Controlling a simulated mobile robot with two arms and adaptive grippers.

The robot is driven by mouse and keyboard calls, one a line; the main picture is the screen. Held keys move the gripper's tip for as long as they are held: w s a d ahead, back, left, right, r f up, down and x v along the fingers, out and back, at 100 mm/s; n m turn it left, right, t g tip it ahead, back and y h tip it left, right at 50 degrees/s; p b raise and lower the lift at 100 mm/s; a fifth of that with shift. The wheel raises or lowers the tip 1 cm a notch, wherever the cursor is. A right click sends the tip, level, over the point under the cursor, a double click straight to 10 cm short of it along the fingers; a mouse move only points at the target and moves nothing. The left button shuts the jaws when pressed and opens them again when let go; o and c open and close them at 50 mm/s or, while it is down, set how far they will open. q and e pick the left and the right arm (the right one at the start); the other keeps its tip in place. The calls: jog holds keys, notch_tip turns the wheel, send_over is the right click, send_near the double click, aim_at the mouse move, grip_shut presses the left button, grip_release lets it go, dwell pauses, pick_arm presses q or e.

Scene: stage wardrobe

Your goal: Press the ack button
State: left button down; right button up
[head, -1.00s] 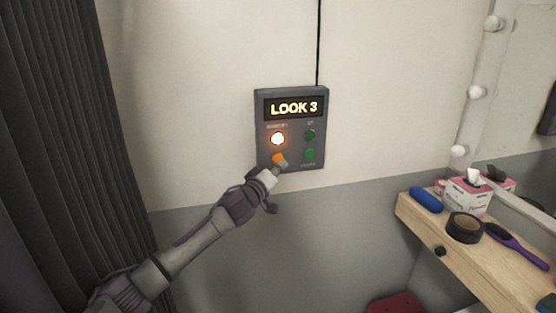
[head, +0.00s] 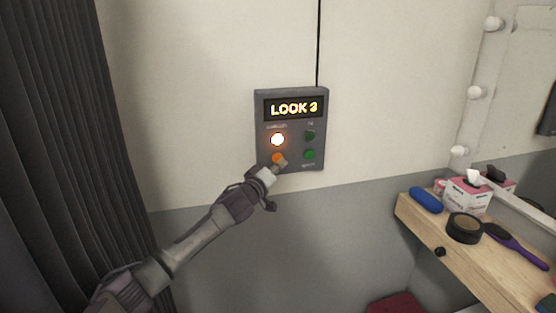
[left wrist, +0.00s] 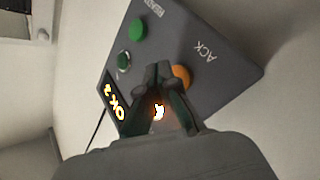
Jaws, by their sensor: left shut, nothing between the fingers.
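A grey wall panel (head: 293,170) has a lit display (head: 294,108) reading LOOK 3. The orange ack button (head: 277,158) is at its lower left, partly covered by my fingertips in the head view. In the left wrist view the orange button (left wrist: 181,77) sits beside the ACK label. My left gripper (head: 281,164) is shut and empty, with its fingertips at the panel face right by the orange button. In the left wrist view the tips (left wrist: 160,72) overlap the button's edge. I cannot tell whether they touch it. My right gripper is not in view.
A glowing white-orange button (head: 277,139) sits just above the orange one. Two green buttons, upper (head: 310,135) and lower (head: 310,154), are on the right. A dark curtain (head: 50,120) hangs at left. A wooden shelf (head: 415,215) with a tissue box (head: 465,197) is at right.

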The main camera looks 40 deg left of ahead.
pick_arm(q)
jog(key=shift+a, duration=0.1)
dwell(0.6)
jog(key=shift+w+a, duration=0.25)
jog(key=shift+w, duration=0.05)
jog(key=shift+w+a+p, duration=0.25)
jog(key=shift+a+p, duration=0.05)
jog(key=shift+a, duration=0.05)
dwell(0.6)
jog(key=shift+d, duration=0.1)
jog(key=shift+s+d, duration=0.55)
jog(key=shift+s, duration=0.05)
dwell(0.3)
jog(key=s+d+p, duration=0.1)
jog(key=s+d, duration=0.2)
jog(key=shift+s+d+p, duration=0.1)
jog(key=shift+d+p, duration=0.3)
